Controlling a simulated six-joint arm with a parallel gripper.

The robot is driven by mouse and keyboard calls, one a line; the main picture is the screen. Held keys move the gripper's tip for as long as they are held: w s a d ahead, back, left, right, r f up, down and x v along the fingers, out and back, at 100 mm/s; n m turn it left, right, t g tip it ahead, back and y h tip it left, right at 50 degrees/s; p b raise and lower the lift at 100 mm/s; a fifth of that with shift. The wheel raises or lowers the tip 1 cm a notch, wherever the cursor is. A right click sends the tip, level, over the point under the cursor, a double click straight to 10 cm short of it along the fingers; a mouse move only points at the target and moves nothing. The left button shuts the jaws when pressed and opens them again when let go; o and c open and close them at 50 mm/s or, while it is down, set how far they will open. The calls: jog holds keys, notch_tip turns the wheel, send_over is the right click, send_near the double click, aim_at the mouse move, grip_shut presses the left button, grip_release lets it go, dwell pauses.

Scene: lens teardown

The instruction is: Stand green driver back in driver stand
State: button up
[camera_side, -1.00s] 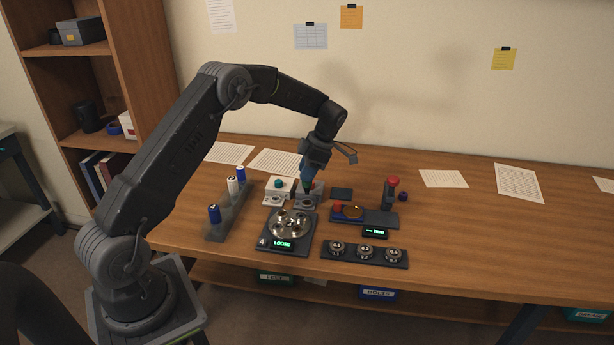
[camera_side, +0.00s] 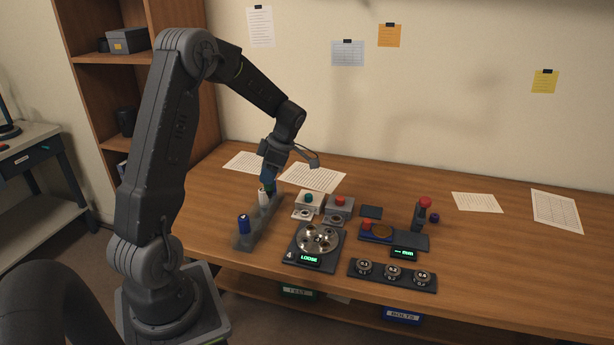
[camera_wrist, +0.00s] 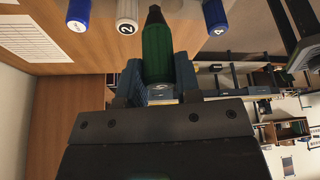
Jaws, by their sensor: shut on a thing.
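My gripper (camera_side: 269,178) is shut on the green driver (camera_wrist: 157,48), whose green handle shows between the blue fingers in the wrist view. In the side view only a little green shows below the fingers. The driver stand (camera_side: 262,222) is a long dark bar left of the work stations. My gripper is over its far part. A blue driver marked 4 (camera_side: 244,224) stands near the stand's front end, and a white driver (camera_side: 264,197), marked 2 in the wrist view (camera_wrist: 127,14), stands farther back. Another blue driver (camera_wrist: 78,12) shows in the wrist view. I cannot tell whether the green driver touches the stand.
Right of the stand are a green-button station (camera_side: 309,200), a red-button station (camera_side: 340,204), and a plate reading LOOSE (camera_side: 317,240). Farther right are a gauge with a red knob (camera_side: 424,203) and a tray of small round parts (camera_side: 393,275). Papers lie along the back.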

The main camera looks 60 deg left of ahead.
jog(key=s+f, duration=0.4)
jog(key=shift+s+a, duration=0.2)
jog(key=shift+s, duration=0.15)
jog(key=shift+f, duration=0.2)
dwell(0.8)
jog(key=shift+f, duration=1.9)
jog(key=shift+f, duration=0.4)
jog(key=o, duration=1.4)
jog(key=shift+o, duration=0.2)
jog(key=shift+r, duration=0.1)
notch_tip(320, 180, up, 7)
